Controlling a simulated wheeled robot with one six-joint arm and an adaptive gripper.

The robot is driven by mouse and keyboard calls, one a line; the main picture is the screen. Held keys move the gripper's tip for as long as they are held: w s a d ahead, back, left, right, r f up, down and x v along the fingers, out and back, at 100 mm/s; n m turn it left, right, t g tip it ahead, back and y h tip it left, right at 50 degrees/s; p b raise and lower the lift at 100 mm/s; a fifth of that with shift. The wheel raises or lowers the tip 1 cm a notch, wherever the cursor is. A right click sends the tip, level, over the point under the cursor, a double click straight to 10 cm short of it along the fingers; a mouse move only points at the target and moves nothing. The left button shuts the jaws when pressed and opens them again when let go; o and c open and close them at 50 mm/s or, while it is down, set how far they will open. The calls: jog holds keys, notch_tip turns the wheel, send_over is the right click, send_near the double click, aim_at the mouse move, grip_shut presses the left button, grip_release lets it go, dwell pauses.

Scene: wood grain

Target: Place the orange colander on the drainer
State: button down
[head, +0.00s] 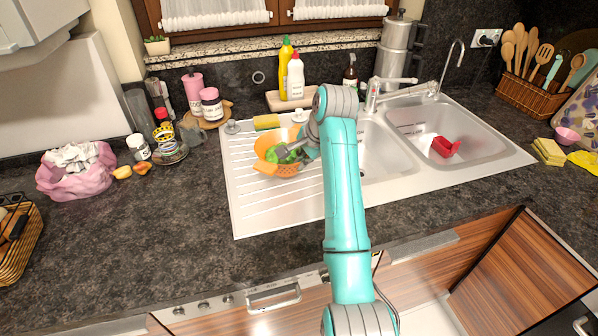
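The orange colander (261,146) is on the ribbed metal drainer (250,205), in the drainer's upper right part left of the sink basin. It has something green (291,151) in it, and an orange handle points to the lower left. My gripper (284,153) reaches over the colander from the right, with its tip at the green contents. The fingers are small and partly hidden, so I cannot tell whether they are open or touching the colander. My teal arm hides the colander's right side and part of the near basin.
A yellow sponge (266,122) lies just behind the colander. Yellow and white bottles (295,78) stand on a tray (272,102) at the back. The faucet (372,95) rises right of my arm. A red item (444,147) lies in the right basin. The drainer's front left is clear.

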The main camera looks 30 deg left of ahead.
jog(key=shift+f, duration=2)
jog(key=shift+f, duration=0.15)
jog(key=c, duration=1.3)
grip_release()
jog(key=v, duration=1.2)
